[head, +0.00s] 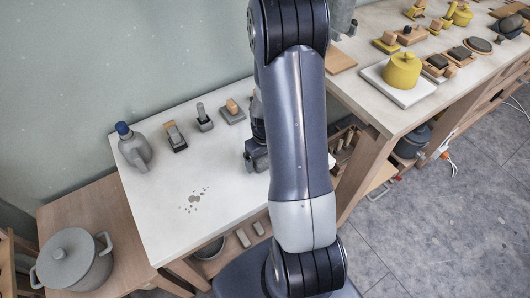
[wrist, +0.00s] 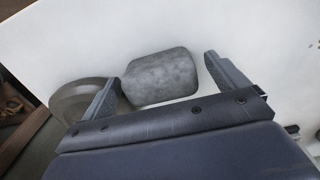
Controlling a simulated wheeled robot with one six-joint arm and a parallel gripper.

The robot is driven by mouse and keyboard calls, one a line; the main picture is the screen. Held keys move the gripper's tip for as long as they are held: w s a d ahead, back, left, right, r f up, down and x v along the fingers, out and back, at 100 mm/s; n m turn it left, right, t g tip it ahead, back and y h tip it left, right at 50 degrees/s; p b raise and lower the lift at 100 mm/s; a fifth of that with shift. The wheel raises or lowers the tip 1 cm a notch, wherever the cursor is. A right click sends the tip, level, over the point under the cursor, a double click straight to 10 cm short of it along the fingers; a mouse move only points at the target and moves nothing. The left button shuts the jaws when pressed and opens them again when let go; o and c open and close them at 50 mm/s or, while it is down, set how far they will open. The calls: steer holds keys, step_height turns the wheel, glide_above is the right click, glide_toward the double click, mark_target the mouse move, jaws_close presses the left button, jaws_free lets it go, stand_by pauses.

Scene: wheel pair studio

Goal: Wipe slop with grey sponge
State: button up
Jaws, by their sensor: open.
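The slop (head: 193,200) is a cluster of brown-grey spots on the white tabletop in the head view. A grey, rounded block that looks like the grey sponge (wrist: 160,78) lies on the white surface in the wrist view. My gripper (wrist: 162,68) is open, with one finger on each side of the sponge. A gap shows at the right finger; the left finger is very close to the sponge, and I cannot tell if they touch. In the head view my arm hides the sponge and most of my gripper, right of the slop.
A grey bottle with a blue cap (head: 134,148) and several small brush-like tools (head: 175,137) stand along the table's back. A round grey object (wrist: 72,98) sits beside the left finger. A grey pot (head: 73,258) stands on the wooden side table. The tabletop around the slop is clear.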

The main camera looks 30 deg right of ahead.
steer(key=shift+f, duration=0.1)
steer(key=shift+c, duration=0.3)
steer(key=c, duration=0.9)
steer(key=o, duration=0.6)
steer(key=shift+r+p, duration=0.3)
steer(key=shift+r, duration=0.25)
steer(key=c, duration=0.8)
